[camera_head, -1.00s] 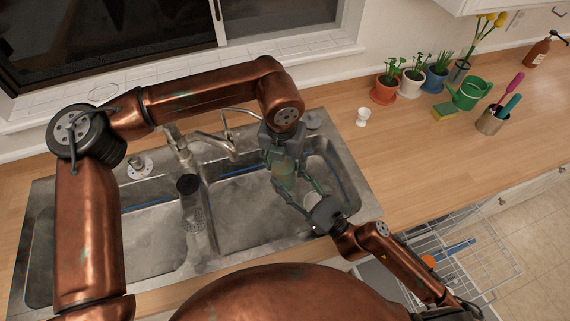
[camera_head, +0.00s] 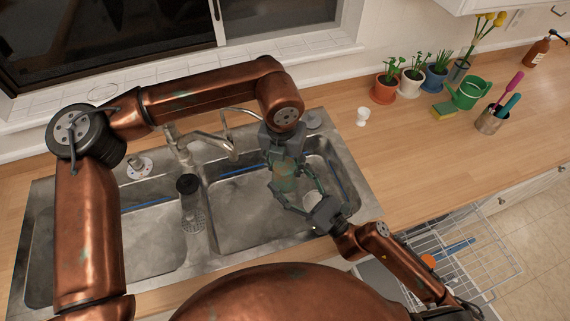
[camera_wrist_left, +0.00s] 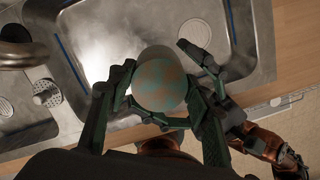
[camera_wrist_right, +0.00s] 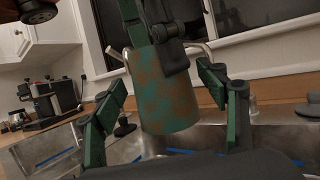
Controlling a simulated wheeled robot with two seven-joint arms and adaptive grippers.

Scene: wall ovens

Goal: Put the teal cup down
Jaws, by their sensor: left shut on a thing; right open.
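The teal cup (camera_head: 284,183), with rust-orange patches, is held by my left gripper (camera_head: 283,168) above the right sink basin. In the left wrist view the cup (camera_wrist_left: 160,86) is between the left fingers. In the right wrist view the cup (camera_wrist_right: 166,100) looks upright, with a left finger at its top. My right gripper (camera_head: 299,190) is open beside the cup on the near right side. Its spread fingers stand to either side of the cup in the right wrist view, with gaps visible. The cup's bottom appears clear of the basin floor.
The double sink (camera_head: 250,228) has a faucet (camera_head: 215,143) behind it. A white egg cup (camera_head: 363,116) stands on the wooden counter (camera_head: 420,150), which has free room. Potted plants (camera_head: 411,82), a green watering can (camera_head: 468,93) and a utensil holder (camera_head: 489,120) are further right. An open dishwasher rack (camera_head: 470,262) is below.

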